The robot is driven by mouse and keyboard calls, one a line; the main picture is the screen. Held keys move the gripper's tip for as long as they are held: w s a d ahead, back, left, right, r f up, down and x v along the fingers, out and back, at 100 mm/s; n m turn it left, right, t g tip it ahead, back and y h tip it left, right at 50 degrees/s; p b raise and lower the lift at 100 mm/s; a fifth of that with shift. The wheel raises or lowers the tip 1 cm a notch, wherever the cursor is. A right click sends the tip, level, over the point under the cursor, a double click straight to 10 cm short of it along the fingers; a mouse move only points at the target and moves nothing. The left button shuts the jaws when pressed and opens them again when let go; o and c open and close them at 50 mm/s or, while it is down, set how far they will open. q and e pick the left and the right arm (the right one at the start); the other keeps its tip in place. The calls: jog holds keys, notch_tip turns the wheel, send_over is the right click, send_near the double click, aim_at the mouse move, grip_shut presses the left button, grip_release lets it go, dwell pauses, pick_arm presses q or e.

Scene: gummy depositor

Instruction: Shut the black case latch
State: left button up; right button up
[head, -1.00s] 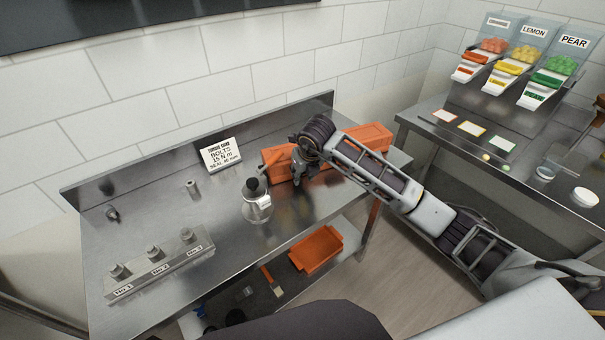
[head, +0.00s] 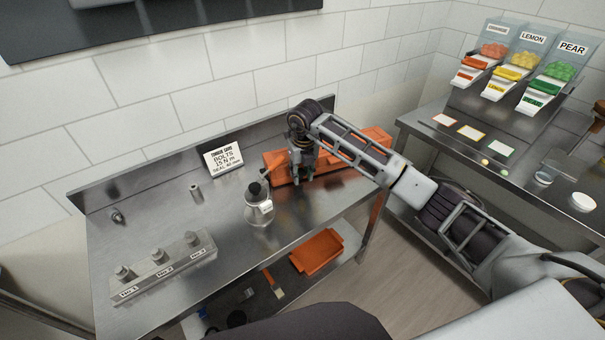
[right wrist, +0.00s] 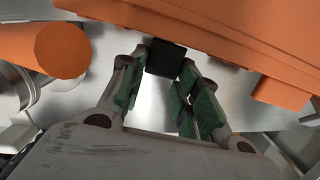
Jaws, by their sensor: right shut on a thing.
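The orange case (head: 283,176) lies at the back right of the steel bench, partly hidden behind my right arm. It also fills the top of the right wrist view (right wrist: 230,25). The black case latch (right wrist: 165,58) is a small dark block on the case's near side. My right gripper (head: 302,178) is at the front of the case. In the right wrist view its green-padded fingers (right wrist: 160,95) are on either side of the latch at their tips, shut on it. The latch is hidden in the head view. My left gripper is not in view.
A bottle with a black top (head: 258,204) stands left of my right gripper. An orange cylinder (right wrist: 62,50) is close to the fingers. A sign (head: 223,157) and a numbered block (head: 165,266) are on the bench. An orange tray (head: 317,251) sits below.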

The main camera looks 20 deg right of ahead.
jog(key=shift+w, duration=0.15)
jog(key=o, duration=1)
jog(key=shift+w+d, duration=0.1)
jog(key=shift+w, duration=0.05)
jog(key=shift+r, duration=0.15)
jog(key=shift+s+r, duration=0.2)
jog(key=shift+r, duration=1.75)
jog(key=shift+s+r, duration=0.15)
jog(key=shift+r, duration=1.75)
jog(key=shift+s+r, duration=0.2)
jog(key=shift+r, duration=1.75)
jog(key=shift+f, duration=0.1)
